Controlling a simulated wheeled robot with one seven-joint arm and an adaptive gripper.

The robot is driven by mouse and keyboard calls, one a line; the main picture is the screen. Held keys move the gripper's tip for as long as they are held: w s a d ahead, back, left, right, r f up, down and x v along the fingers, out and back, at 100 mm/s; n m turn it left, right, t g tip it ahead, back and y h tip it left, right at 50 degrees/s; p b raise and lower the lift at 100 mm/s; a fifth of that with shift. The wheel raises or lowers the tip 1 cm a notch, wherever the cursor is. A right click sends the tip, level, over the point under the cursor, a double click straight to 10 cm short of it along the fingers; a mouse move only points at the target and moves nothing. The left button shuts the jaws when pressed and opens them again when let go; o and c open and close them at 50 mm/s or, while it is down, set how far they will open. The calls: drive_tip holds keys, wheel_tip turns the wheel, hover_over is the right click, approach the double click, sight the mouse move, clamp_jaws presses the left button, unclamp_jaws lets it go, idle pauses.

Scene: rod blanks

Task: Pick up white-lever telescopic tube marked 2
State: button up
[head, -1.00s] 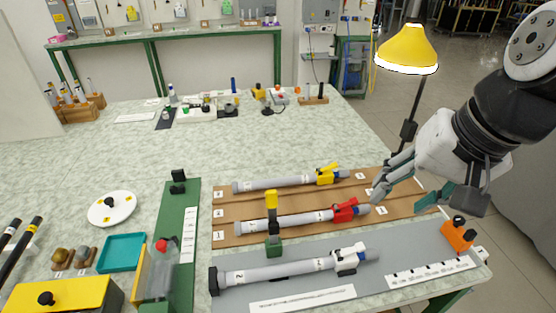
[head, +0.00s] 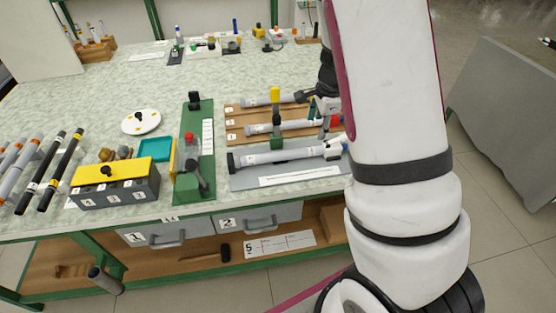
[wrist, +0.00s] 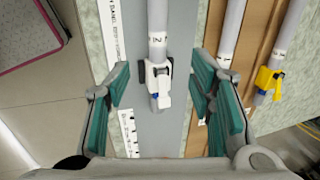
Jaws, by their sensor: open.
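The white-lever telescopic tube (head: 280,156) lies on the grey mat at the front of the bench, its white lever at the right end. In the wrist view the tube (wrist: 157,37) runs up the picture, with a small label that looks like a 2 above the white lever (wrist: 157,76). My gripper (wrist: 160,78) is open and empty, its teal-padded fingers on either side of the lever end in that view and apart from it. In the head view my gripper (head: 327,112) is over the lever ends of the tubes, partly hidden by my arm.
The red-lever tube (head: 290,127) lies behind on the brown board, its lever mostly hidden. The yellow-lever tube shows its lever in the wrist view (wrist: 268,79). A green stand with a yellow top (head: 276,120) rises near the tubes. A yellow-topped box (head: 115,185) stands left.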

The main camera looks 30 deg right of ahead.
sight(310, 150)
drive_tip(key=x, duration=0.4)
drive_tip(key=b+x, duration=0.1)
drive_tip(key=x, duration=0.4)
drive_tip(key=b+x, duration=0.1)
drive_tip(key=x, duration=0.4)
drive_tip(key=shift+a+f, duration=0.1)
drive_tip(key=shift+a, duration=0.25)
drive_tip(key=c, duration=1)
